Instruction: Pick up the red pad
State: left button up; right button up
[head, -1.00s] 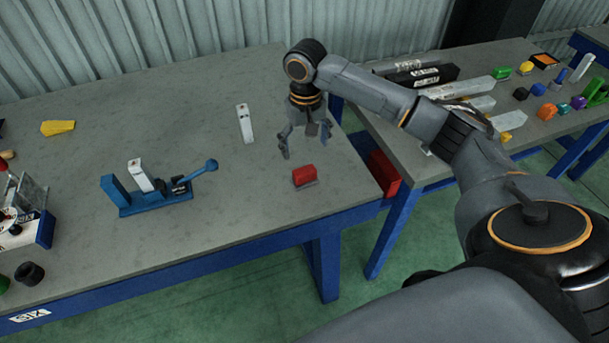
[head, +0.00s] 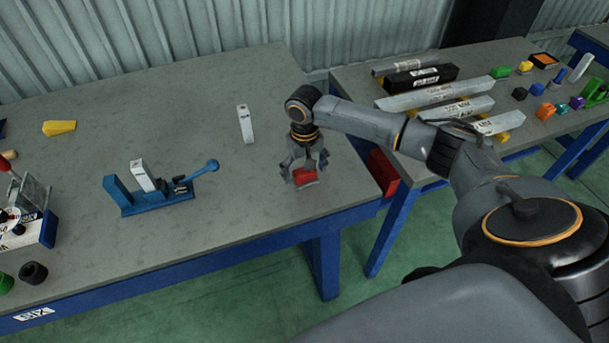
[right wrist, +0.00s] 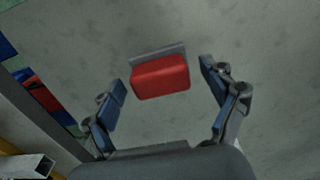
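The red pad (head: 305,175) lies on the grey workbench (head: 240,190) near its front right part. In the right wrist view the red pad (right wrist: 161,77) has a grey strip along one side. My right gripper (head: 305,177) is over the pad, pointing down. Its fingers (right wrist: 165,88) are open, one on each side of the pad, with a gap on both sides. In the head view the gripper partly covers the pad. My left gripper is in neither view.
A white block (head: 245,124) stands behind and left of the pad. A blue clamp-like fixture (head: 150,195) sits further left. A red box (head: 383,172) is at the bench's right end. A second table (head: 350,85) holds grey bars and several small coloured parts.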

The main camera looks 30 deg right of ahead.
jog(key=c, duration=1.3)
jog(key=shift+r, duration=0.1)
jog(key=shift+w+r, duration=0.1)
jog(key=shift+r, duration=0.45)
jog(key=s+a+r, duration=0.3)
jog(key=r, duration=0.1)
jog(key=s+a+r, duration=0.3)
jog(key=s+r, duration=0.1)
jog(key=s+a+r+b, duration=0.1)
jog(key=s+a+r, duration=0.2)
jog(key=shift+s+a+r, duration=0.15)
jog(key=shift+a+r, duration=0.2)
jog(key=shift+r, duration=0.05)
